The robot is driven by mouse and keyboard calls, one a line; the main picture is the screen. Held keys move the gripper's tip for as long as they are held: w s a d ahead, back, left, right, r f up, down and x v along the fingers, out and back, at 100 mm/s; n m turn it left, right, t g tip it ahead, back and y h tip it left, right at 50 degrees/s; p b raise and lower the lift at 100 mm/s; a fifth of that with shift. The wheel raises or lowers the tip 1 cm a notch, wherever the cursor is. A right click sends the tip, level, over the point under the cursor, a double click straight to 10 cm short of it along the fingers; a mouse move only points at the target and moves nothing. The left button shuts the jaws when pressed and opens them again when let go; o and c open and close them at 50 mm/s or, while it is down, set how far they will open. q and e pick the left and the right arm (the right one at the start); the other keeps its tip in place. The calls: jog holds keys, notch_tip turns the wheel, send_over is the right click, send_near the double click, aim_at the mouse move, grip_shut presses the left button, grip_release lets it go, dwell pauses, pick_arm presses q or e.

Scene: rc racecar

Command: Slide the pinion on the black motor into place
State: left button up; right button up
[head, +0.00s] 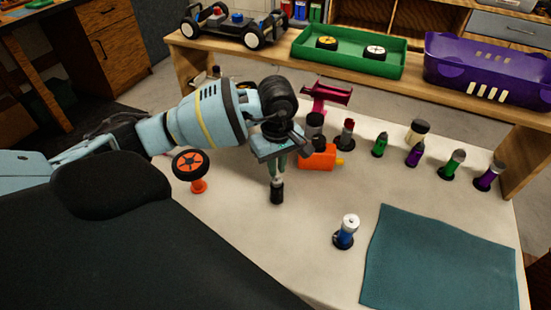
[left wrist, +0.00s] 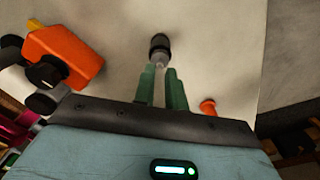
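The black motor (head: 277,194) stands on the pale tabletop, directly below my left gripper (head: 276,174). In the left wrist view, the motor (left wrist: 160,44) is just beyond the fingertips of my left gripper (left wrist: 160,72). The green fingers point down, with a narrow gap between them. A small pale piece (left wrist: 158,66), perhaps the pinion, shows at the fingertips in line with the motor. Whether the fingers touch it, and whether it sits on the shaft, is too small to tell. My right gripper is not in view.
An orange tool (head: 318,158) lies close right of the gripper. A wheel (head: 190,164) on an orange stand is left. Several motors stand at right; a blue one (head: 346,233) stands near the teal mat (head: 440,255). A raised shelf holds a green tray (head: 350,63) and purple basket (head: 485,75).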

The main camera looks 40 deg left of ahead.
pick_arm(q)
jog(key=shift+r+p, duration=0.65)
jog(key=shift+r, duration=1.05)
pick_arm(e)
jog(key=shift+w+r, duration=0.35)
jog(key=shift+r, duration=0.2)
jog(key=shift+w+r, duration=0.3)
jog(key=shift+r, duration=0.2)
